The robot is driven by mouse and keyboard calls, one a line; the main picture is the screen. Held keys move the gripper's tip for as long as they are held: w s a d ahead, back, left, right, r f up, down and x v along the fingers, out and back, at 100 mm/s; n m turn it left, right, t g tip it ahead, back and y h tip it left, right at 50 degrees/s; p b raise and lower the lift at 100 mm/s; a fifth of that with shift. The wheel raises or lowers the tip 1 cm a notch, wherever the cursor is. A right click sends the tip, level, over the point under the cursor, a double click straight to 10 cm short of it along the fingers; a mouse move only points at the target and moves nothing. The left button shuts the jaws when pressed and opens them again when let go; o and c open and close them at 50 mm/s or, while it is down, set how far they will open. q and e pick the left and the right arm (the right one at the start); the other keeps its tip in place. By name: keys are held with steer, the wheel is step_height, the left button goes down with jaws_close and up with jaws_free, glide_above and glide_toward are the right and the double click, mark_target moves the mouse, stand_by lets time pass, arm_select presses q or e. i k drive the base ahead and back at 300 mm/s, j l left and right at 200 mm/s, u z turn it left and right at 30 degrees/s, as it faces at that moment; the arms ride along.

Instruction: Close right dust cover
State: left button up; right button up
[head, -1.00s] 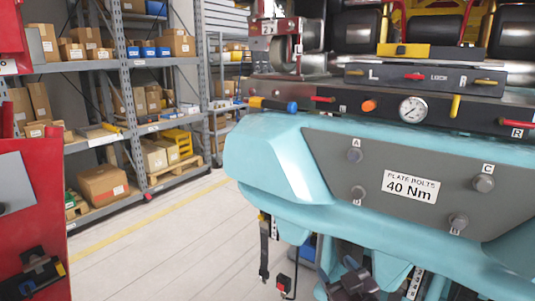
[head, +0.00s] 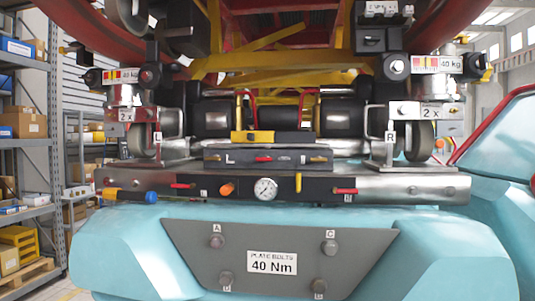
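I cannot single out a dust cover for certain. A right-hand bracket marked R (head: 390,138) stands on the steel deck beside a wheel (head: 417,140). A matching bracket marked L (head: 157,138) stands on the left side. Between them, a dark box (head: 268,158) carries the letters L and R, a red handle in the middle and yellow handles at its sides. Whether any cover is open or shut cannot be told. Neither of my grippers is in view.
A turquoise body with a grey plate (head: 200,265) marked "40 Nm" fills the foreground. Above it is a panel with a gauge (head: 265,190), an orange knob (head: 226,189) and red and yellow handles. Shelves with boxes (head: 22,125) stand at the left. A red-edged turquoise part (head: 500,165) stands at the right.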

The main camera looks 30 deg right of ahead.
mark_target(463, 39)
steer(key=z, duration=1.8)
steer(key=i+l+u, duration=0.1)
steer(key=l, duration=0.3)
